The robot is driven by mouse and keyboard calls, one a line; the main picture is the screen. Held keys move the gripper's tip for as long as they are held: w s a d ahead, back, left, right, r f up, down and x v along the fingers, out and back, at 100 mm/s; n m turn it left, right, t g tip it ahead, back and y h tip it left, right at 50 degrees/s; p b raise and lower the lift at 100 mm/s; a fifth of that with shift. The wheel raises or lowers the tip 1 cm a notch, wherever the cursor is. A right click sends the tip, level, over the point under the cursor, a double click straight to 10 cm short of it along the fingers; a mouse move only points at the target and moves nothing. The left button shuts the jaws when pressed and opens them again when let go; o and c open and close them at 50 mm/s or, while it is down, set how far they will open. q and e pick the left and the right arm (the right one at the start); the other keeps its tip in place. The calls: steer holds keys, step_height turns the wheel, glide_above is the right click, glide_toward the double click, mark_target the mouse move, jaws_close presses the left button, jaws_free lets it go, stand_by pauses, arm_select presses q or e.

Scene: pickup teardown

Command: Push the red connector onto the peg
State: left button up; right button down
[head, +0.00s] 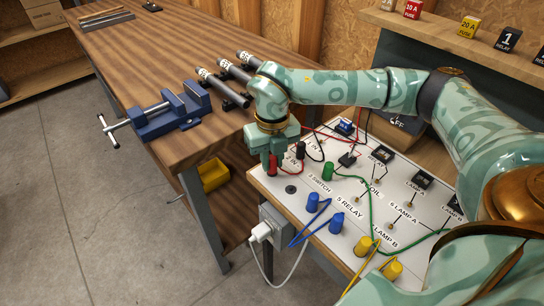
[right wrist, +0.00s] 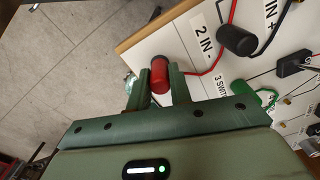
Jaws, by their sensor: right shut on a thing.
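The red connector (head: 272,166) is at the upper left edge of the white circuit board (head: 270,206). My right gripper (head: 273,152) comes down over it from above. In the right wrist view the red connector (right wrist: 160,76) sits between the two fingers of my right gripper (right wrist: 160,84), which are shut on it. A red wire runs from it across the board, beside the "2 IN -" label (right wrist: 203,42). The peg under the connector is hidden, so I cannot tell whether the connector is seated. My left gripper is not in view.
A black connector (head: 300,150) stands close to the red one, with a green connector (head: 328,169) and blue connectors (head: 312,202) nearby. Loose wires cross the board. A wooden bench (head: 150,70) with a blue vise (head: 172,112) is at the left.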

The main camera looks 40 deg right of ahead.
mark_target(272, 157)
steer(key=shift+f, duration=0.3)
steer(key=c, duration=1.2)
jaws_free()
steer(key=shift+r, duration=0.1)
arm_select(q)
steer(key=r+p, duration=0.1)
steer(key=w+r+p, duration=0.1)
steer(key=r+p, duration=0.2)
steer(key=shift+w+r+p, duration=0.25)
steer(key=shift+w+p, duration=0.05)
steer(key=shift+p, duration=0.05)
arm_select(e)
step_height(272, 157, up, 16)
steer(key=shift+r, duration=0.1)
